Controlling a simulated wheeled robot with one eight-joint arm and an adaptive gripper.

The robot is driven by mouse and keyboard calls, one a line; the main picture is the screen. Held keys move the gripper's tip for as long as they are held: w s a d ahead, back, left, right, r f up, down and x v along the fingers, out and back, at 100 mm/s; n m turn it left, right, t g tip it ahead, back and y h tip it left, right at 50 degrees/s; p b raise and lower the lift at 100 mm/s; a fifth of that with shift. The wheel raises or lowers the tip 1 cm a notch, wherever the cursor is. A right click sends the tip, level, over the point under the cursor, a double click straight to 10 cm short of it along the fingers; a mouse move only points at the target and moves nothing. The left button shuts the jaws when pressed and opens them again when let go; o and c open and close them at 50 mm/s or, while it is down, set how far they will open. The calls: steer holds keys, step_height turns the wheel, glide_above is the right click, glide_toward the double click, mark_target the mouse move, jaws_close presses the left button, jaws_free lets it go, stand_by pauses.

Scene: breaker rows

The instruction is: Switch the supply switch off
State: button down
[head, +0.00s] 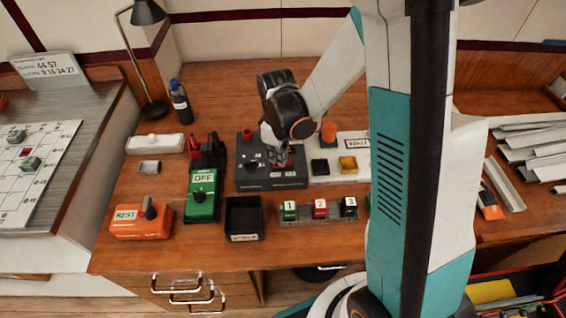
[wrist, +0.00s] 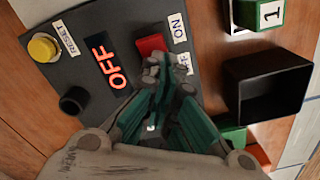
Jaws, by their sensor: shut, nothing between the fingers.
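My gripper (wrist: 166,72) is shut and empty. In the wrist view its fingertips are at the lower edge of a red switch (wrist: 150,44) and hide part of it; I cannot tell if they touch. ON and OFF labels stand beside this switch on a dark grey panel (wrist: 72,18). A display (wrist: 106,60) on the panel shows OFF in orange-red. In the head view my gripper (head: 276,150) is over the dark panel (head: 252,180). A green box (head: 202,206) with an OFF label stands left of it. No label reading "supply" is legible.
A yellow RESET button (wrist: 42,47) and a black knob (wrist: 74,100) are on the panel. An open black bin (head: 243,218), an orange REST box (head: 141,224) and numbered blocks (head: 320,208) stand in front. A bottle (head: 180,104) and lamp (head: 148,14) are behind left.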

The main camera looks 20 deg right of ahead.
steer(key=shift+r, duration=0.1)
step_height(320, 180, up, 7)
steer(key=p, duration=0.4)
steer(key=shift+p, duration=0.35)
stand_by(0.5)
